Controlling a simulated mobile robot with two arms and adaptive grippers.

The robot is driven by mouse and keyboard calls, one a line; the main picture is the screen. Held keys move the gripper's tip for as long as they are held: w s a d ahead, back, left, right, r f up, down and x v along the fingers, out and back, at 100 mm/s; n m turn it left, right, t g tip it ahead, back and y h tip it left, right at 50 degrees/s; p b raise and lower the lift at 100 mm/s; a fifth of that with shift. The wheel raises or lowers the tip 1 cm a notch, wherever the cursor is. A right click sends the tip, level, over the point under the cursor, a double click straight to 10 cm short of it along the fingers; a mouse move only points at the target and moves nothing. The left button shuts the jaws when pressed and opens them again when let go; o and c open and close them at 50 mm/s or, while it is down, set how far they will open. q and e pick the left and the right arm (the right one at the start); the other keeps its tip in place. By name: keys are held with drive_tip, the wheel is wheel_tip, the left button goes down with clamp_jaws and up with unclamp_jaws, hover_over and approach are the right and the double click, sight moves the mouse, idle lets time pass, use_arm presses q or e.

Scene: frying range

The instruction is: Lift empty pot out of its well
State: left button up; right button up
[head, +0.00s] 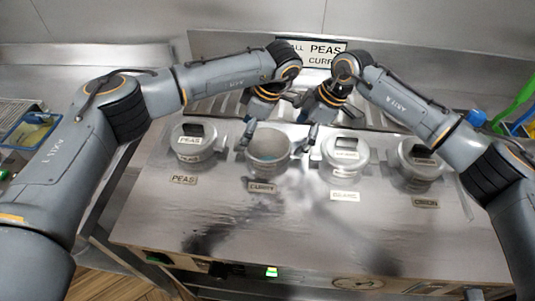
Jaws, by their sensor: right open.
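An open pot (268,158) sits in its well in the counter, above the label CURRY (262,188). It has no lid, and its grey inside looks empty from here, though part is in shadow. My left gripper (250,128) points down at the pot's upper left rim; I cannot tell whether it touches the rim or how wide its fingers are. My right gripper (318,124) is open, with a finger reaching down near the pot's upper right side. It holds nothing that I can see.
Lidded pots stand in the wells labelled PEAS (192,150) at left, and to the right (346,162) and far right (418,168). A sign (318,52) stands behind my wrists. The steel counter in front (270,235) is clear. A blue-rimmed basket (30,130) is at far left.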

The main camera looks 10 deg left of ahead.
sight(291, 147)
use_arm(q)
drive_tip(key=x, duration=0.5)
drive_tip(key=shift+a+f, duration=0.15)
drive_tip(key=shift+f, duration=0.25)
use_arm(e)
drive_tip(key=x, duration=0.5)
drive_tip(key=shift+a+f, duration=0.15)
drive_tip(key=shift+f, duration=0.25)
use_arm(q)
drive_tip(key=c, duration=1.4)
use_arm(e)
drive_tip(key=c, duration=1.4)
use_arm(q)
drive_tip(key=shift+c, duration=0.6)
use_arm(e)
drive_tip(key=shift+c, duration=0.6)
drive_tip(key=shift+a, duration=0.1)
